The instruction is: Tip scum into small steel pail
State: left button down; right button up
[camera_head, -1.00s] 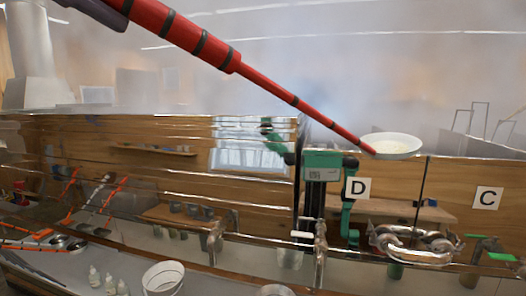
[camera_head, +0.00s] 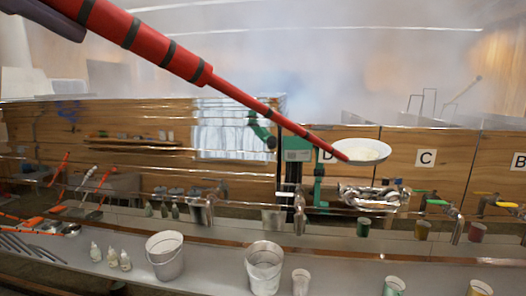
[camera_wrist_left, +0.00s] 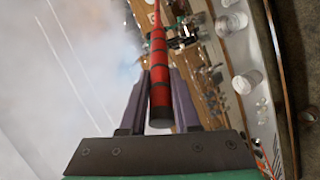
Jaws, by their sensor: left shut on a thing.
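My left gripper (camera_head: 78,14) is shut on the red, dark-banded handle (camera_head: 185,62) of a long skimmer. The left wrist view also shows the handle (camera_wrist_left: 159,85) between the jaws. The skimmer's white shallow bowl (camera_head: 345,146) is at the far end, in front of the evaporator's wooden side near plate D. Pale scum (camera_head: 366,154) lies in it. A white-grey pail (camera_head: 164,262) and a steel-looking pail (camera_head: 264,275) stand on the low shelf at the front, below and left of the bowl. A smaller pale cup (camera_head: 300,284) stands beside the steel-looking one. My right gripper is not in view.
A green and black fixture (camera_head: 297,152) and shiny piping (camera_head: 372,196) are close to the bowl. Taps with coloured handles (camera_head: 436,203) line the right side. White bottles (camera_head: 112,257) stand left of the pails. Steam hangs over the pans.

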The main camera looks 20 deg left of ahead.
pick_arm(q)
notch_tip(320, 180, down, 26)
jog(key=g+b, duration=0.1)
jog(key=b, duration=1.4)
jog(key=shift+r+g+y, duration=0.25)
jog(key=shift+g+y, duration=0.15)
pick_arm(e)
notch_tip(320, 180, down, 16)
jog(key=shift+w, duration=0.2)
